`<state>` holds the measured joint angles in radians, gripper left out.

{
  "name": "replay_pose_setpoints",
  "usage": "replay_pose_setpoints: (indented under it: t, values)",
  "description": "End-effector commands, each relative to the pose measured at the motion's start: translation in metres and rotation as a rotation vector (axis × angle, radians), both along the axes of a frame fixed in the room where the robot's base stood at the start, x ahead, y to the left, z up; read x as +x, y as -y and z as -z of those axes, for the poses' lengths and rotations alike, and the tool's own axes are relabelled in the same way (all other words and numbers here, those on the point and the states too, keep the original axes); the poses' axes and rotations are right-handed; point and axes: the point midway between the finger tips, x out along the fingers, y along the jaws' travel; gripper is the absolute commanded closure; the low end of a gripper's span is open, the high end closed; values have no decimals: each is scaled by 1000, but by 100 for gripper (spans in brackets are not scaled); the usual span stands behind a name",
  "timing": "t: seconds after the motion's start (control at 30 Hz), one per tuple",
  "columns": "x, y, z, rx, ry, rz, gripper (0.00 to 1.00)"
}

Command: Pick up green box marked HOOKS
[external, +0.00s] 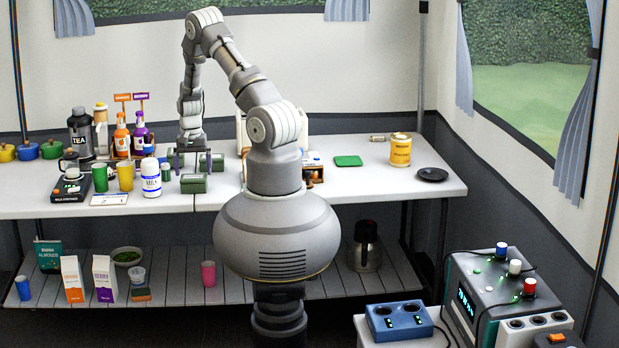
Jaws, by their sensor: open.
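My gripper (190,158) points down over the middle-left of the white table, open, with its fingers low near a group of small dark green things. One green piece (193,184) lies in front of the gripper, and another green piece (215,162) lies just right of it. A smaller green piece (165,172) stands to the left, by the white bottle. No HOOKS lettering is readable, so I cannot tell which one is the marked box. Whether the fingers touch or surround any green piece is unclear.
A white MILK bottle (151,178), a green mug (99,178) and a yellow cup (125,176) stand left of the gripper. Orange (122,138) and purple (141,137) bottles stand behind. A flat green item (348,161) and a yellow can (400,150) are at right.

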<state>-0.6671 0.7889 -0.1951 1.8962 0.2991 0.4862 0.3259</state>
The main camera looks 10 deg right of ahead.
Motion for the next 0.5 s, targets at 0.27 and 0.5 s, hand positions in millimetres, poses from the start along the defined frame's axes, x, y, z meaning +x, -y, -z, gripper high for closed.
replay_pose_setpoints:
  t: [0.27,0.5]
  values:
    - [1,0,20,1,2,-1,0]
    - [1,0,19,1,2,-1,41]
